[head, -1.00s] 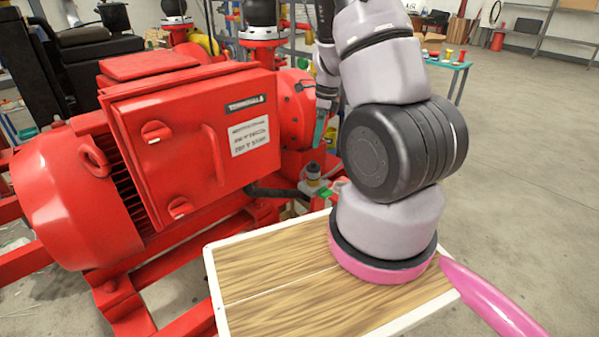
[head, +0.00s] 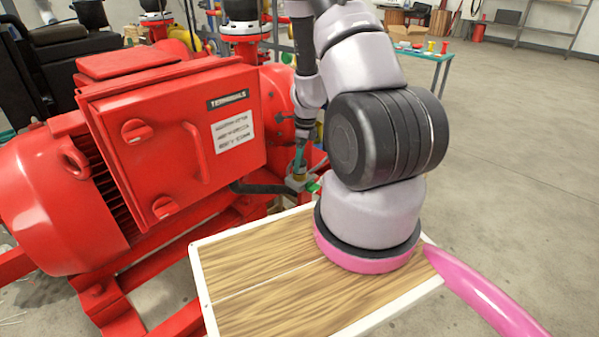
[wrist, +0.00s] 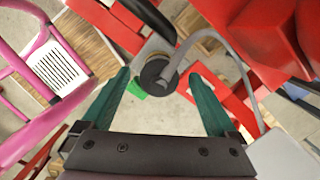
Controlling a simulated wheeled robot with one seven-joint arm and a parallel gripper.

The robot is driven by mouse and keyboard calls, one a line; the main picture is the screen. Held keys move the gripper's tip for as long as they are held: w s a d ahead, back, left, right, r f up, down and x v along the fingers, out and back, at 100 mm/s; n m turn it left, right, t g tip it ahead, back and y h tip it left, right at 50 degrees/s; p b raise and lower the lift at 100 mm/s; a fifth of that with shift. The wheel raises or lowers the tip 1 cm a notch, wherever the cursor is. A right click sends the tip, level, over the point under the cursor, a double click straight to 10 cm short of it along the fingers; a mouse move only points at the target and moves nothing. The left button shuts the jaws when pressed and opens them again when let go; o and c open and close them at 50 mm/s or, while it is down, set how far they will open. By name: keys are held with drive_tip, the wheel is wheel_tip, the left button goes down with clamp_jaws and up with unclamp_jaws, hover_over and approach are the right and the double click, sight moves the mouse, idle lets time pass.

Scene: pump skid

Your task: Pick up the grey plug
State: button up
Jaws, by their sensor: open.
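The grey plug (wrist: 157,76) shows in the wrist view as a dark round cap, with a brass-coloured ring partly visible behind it. My gripper (wrist: 160,76) is open, with one teal finger on each side of the plug and a gap to each. In the head view my gripper (head: 300,160) points down over the small grey fitting (head: 297,183) beside the red pump. There the fingers mostly hide the plug. I cannot tell from the views how far down the fingers reach along it.
A red motor with a terminal box (head: 165,135) stands close on the left. A black hose (head: 262,188) runs to the fitting, and a small green part (head: 314,187) sits beside it. A wooden board with a white rim (head: 200,285) lies in front. Open floor is on the right.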

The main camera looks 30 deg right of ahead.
clamp_jaws()
wheel_tip(320, 180, up, 10)
drive_tip(key=shift+r, duration=0.1)
idle(0.5)
